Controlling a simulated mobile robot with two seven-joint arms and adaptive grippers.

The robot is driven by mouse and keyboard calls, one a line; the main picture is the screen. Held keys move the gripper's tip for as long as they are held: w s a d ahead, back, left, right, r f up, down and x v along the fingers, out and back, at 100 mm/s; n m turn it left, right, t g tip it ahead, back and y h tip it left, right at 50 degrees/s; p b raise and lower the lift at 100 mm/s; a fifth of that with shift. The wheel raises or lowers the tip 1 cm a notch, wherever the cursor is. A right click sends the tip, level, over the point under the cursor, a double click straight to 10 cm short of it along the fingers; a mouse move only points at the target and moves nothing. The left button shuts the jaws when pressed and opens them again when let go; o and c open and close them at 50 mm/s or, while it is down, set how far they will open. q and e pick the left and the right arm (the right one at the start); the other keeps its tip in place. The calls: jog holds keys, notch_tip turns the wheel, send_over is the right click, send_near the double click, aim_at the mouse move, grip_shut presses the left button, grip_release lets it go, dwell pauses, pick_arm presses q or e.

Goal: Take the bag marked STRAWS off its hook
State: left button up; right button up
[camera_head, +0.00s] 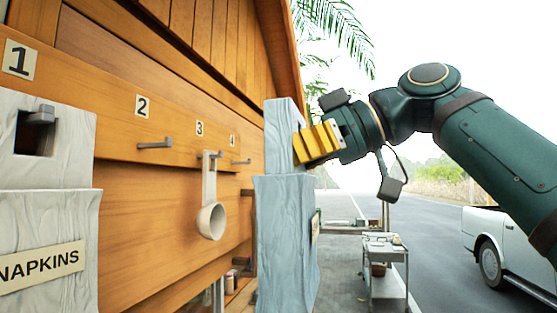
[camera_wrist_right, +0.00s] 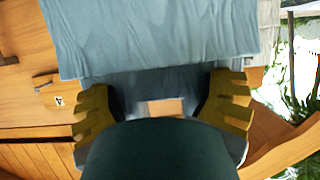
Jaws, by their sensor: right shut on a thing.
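A pale blue bag (camera_head: 286,235) hangs upright in my right gripper, in front of the wall's right end. A label on its right side (camera_head: 315,228) is turned edge-on and cannot be read. My right gripper (camera_head: 308,147) has yellow fingers shut on the bag's narrower top. In the right wrist view the bag (camera_wrist_right: 150,40) spreads out beyond the fingers, with an orange patch showing through an opening in its top. The hook under label 4 (camera_head: 241,162) looks bare and apart from the bag. My left gripper is not in view.
A whitish NAPKINS bag (camera_head: 45,225) hangs on the hook under label 1. Hook 2 (camera_head: 155,145) is bare. A white ladle (camera_head: 210,220) hangs on hook 3. A grey cart (camera_head: 385,270) and a white vehicle (camera_head: 510,245) stand beyond, on the right.

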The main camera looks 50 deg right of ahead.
jog(key=s+d+p, duration=0.1)
jog(key=s+d, duration=0.1)
jog(key=s, duration=0.4)
jog(key=shift+s+d, duration=0.25)
jog(key=shift+d, duration=0.1)
dwell(0.7)
jog(key=shift+s, duration=0.1)
jog(key=s, duration=0.1)
jog(key=s+d+p, duration=0.1)
jog(key=s, duration=0.1)
jog(key=s+d, duration=0.1)
jog(key=shift+s, duration=0.25)
dwell(0.5)
